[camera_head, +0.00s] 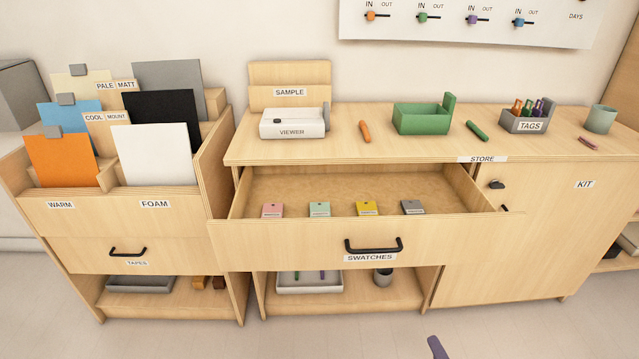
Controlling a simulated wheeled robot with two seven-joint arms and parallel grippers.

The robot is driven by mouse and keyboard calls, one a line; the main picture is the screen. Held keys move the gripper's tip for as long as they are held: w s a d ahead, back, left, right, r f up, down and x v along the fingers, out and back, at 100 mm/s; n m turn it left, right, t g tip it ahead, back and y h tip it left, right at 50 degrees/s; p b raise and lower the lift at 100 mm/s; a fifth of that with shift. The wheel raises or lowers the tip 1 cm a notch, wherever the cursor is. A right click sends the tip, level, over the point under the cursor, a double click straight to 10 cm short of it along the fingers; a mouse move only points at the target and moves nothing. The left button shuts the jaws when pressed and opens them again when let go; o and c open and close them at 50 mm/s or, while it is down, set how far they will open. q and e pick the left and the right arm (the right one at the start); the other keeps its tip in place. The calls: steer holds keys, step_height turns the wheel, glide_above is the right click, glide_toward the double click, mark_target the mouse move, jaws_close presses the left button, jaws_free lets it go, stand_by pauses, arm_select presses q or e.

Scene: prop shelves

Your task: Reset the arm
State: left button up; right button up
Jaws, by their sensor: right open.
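My right gripper (437,347) shows only as a small purple-grey tip at the bottom edge, right of the middle. The rest of it is out of the picture. It is open, with nothing seen in it, and appears apart from the furniture. My left gripper is not in view. The SWATCHES drawer (290,240) is pulled open, and its black handle (373,246) faces me. Inside lie a pink swatch (272,210), a mint swatch (319,209), a yellow swatch (367,208) and a grey swatch (412,207).
The cabinet top (370,150) bears a white viewer (292,123), a green box (422,119), a TAGS holder (524,121) and a cup (600,119). A board rack (120,215) stands left. The KIT door (530,240) is shut. The floor (330,335) in front looks clear.

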steer(key=s+d+f+m+g+h, duration=0.2)
steer(key=s+d+f+m+g, duration=0.25)
steer(key=d+f, duration=0.35)
steer(key=s+d+f+m+g+h, duration=0.2)
steer(key=s+d+f+m+g, duration=0.1)
steer(key=s+d+f, duration=0.45)
steer(key=s+d+f+m+g+h, duration=0.1)
steer(key=s+d+f+m+g, duration=0.2)
steer(key=s, duration=0.5)
steer(key=s+d+f+m+g+h, duration=0.1)
steer(key=s+d+m+g, duration=0.2)
steer(key=s+d+m, duration=0.35)
steer(key=s+d+f+m+g+h, duration=0.1)
steer(key=s+d+f+m+g, duration=0.15)
steer(key=s, duration=0.65)
steer(key=s+a+f+y, duration=0.1)
steer(key=a+f+y, duration=0.1)
steer(key=a, duration=1)
steer(key=s+a+f+m+y+p, duration=0.1)
steer(key=a+f, duration=0.3)
steer(key=a, duration=0.9)
steer(key=shift+a+y, duration=0.15)
steer(key=shift+y, duration=0.65)
